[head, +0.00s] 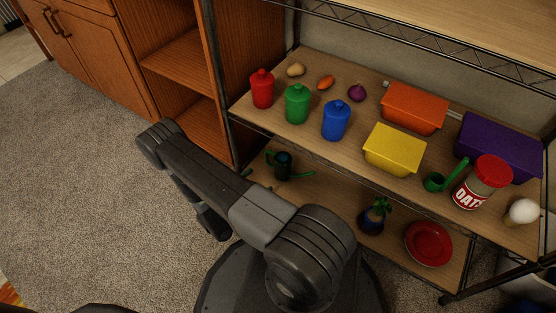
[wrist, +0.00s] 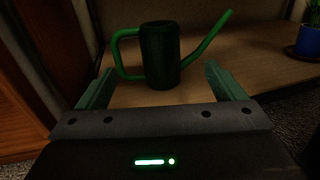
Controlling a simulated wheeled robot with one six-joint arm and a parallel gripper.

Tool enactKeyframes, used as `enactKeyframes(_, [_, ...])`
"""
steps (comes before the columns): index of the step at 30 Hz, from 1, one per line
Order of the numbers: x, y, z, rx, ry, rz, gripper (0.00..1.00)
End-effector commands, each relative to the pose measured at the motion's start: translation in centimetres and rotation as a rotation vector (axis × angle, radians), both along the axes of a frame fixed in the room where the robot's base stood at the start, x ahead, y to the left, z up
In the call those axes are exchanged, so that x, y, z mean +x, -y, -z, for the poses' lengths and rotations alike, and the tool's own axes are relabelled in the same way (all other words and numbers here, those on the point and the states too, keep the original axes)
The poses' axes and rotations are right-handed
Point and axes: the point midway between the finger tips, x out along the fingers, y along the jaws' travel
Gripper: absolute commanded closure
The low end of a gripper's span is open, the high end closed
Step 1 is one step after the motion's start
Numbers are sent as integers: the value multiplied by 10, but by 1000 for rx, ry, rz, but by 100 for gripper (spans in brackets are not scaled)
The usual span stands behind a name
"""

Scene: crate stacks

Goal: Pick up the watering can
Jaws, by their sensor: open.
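The watering can (wrist: 161,55) is dark green, with a handle on its left and a long spout rising to the right. It stands upright on the lower shelf (wrist: 265,70) of a rack. In the head view it is the small dark can (head: 283,166) on the left part of that shelf, just beyond my arm. In the wrist view my gripper (wrist: 164,84) is open, with one finger on each side of the view. The can is ahead between the fingers and looks a little beyond the tips. No contact shows. In the head view my arm hides most of the gripper.
A potted plant (head: 373,216) and a red bowl (head: 429,243) stand further right on the lower shelf. The upper shelf (head: 233,113) above holds canisters, bins, vegetables and an oats jar (head: 478,186). A rack post (head: 219,75) and a wooden cabinet (head: 120,60) stand at the left.

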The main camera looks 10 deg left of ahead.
Motion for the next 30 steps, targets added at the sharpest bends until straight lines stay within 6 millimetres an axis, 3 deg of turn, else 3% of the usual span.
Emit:
enactKeyframes(5, [9,6,1,-1,-1,4,11])
enactKeyframes(18, [60,39,2,1,-1,5,11])
enactKeyframes(30, [80,53,3,2,1,4,11])
